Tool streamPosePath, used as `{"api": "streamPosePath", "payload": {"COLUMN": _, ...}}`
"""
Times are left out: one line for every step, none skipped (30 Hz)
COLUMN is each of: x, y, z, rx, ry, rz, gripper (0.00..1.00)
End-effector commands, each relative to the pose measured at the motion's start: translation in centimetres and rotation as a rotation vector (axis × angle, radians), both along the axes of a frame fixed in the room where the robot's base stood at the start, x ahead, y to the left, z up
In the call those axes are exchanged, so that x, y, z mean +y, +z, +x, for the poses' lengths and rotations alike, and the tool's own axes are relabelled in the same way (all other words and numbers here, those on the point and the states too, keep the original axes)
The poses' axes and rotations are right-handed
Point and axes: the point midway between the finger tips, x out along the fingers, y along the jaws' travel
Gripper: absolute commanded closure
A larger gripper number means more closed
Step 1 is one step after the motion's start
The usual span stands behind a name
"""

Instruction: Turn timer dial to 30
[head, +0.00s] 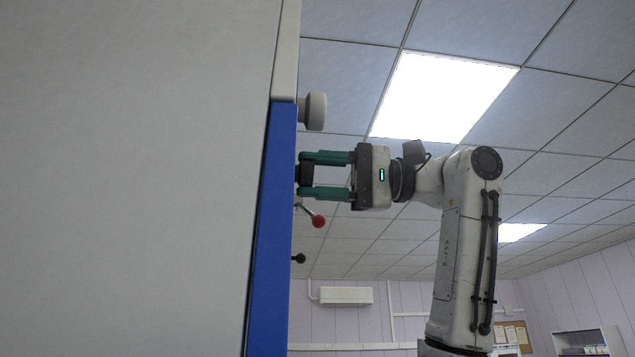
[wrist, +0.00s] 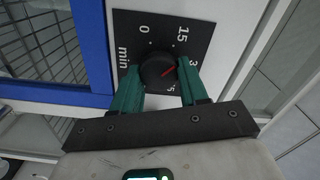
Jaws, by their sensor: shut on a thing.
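The timer dial (wrist: 158,71) is a round black knob on a black plate (wrist: 150,22) in the wrist view. The plate has white marks 0, 15, a partly hidden 3, a partly hidden 5 and "min". My gripper (wrist: 160,80) is shut on the dial, one green finger on each side. The right finger covers part of the scale. In the head view, my gripper (head: 305,175) reaches left to the panel's edge; the dial's face is not visible there.
A large grey panel with a blue edge (head: 270,230) fills the left of the head view. A round white knob (head: 316,111) sticks out above my gripper, and a red-ball lever (head: 318,221) and a black knob (head: 299,258) below. Right of the panel, around my arm, looks open.

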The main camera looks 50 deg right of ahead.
Motion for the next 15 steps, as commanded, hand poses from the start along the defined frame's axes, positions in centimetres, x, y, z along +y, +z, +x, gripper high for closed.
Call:
{"api": "streamPosePath", "payload": {"x": -0.07, "y": -0.3, "z": 0.05, "rx": 0.033, "ry": -0.001, "rz": 0.034, "gripper": 0.87}}
{"api": "streamPosePath", "payload": {"x": -0.07, "y": -0.3, "z": 0.03, "rx": 0.052, "ry": -0.002, "rz": 0.054, "gripper": 0.87}}
{"api": "streamPosePath", "payload": {"x": -0.08, "y": -0.3, "z": 0.02, "rx": 0.079, "ry": -0.002, "rz": 0.081, "gripper": 0.87}}
{"api": "streamPosePath", "payload": {"x": -0.09, "y": -0.31, "z": 0.03, "rx": 0.099, "ry": -0.002, "rz": 0.102, "gripper": 0.87}}
{"api": "streamPosePath", "payload": {"x": -0.09, "y": -0.34, "z": 0.05, "rx": 0.118, "ry": -0.001, "rz": 0.122, "gripper": 0.87}}
{"api": "streamPosePath", "payload": {"x": -0.08, "y": -0.36, "z": 0.05, "rx": 0.145, "ry": 0.0, "rz": 0.149, "gripper": 0.87}}
{"api": "streamPosePath", "payload": {"x": -0.06, "y": -0.36, "z": 0.05, "rx": 0.165, "ry": -0.001, "rz": 0.168, "gripper": 0.87}}
{"api": "streamPosePath", "payload": {"x": -0.05, "y": -0.38, "z": 0.05, "rx": 0.186, "ry": 0.0, "rz": 0.189, "gripper": 0.87}}
{"api": "streamPosePath", "payload": {"x": -0.04, "y": -0.4, "z": 0.05, "rx": 0.213, "ry": 0.0, "rz": 0.216, "gripper": 0.87}}
{"api": "streamPosePath", "payload": {"x": -0.05, "y": -0.43, "z": 0.06, "rx": 0.234, "ry": -0.001, "rz": 0.236, "gripper": 0.87}}
{"api": "streamPosePath", "payload": {"x": -0.07, "y": -0.45, "z": 0.07, "rx": 0.254, "ry": -0.001, "rz": 0.256, "gripper": 0.87}}
{"api": "streamPosePath", "payload": {"x": -0.07, "y": -0.46, "z": 0.07, "rx": 0.28, "ry": -0.001, "rz": 0.283, "gripper": 0.87}}
{"api": "streamPosePath", "payload": {"x": -0.07, "y": -0.46, "z": 0.05, "rx": 0.299, "ry": -0.001, "rz": 0.302, "gripper": 0.87}}
{"api": "streamPosePath", "payload": {"x": -0.06, "y": -0.45, "z": 0.03, "rx": 0.318, "ry": -0.001, "rz": 0.32, "gripper": 0.87}}
{"api": "streamPosePath", "payload": {"x": -0.06, "y": -0.47, "z": 0.03, "rx": 0.342, "ry": -0.001, "rz": 0.346, "gripper": 0.87}}
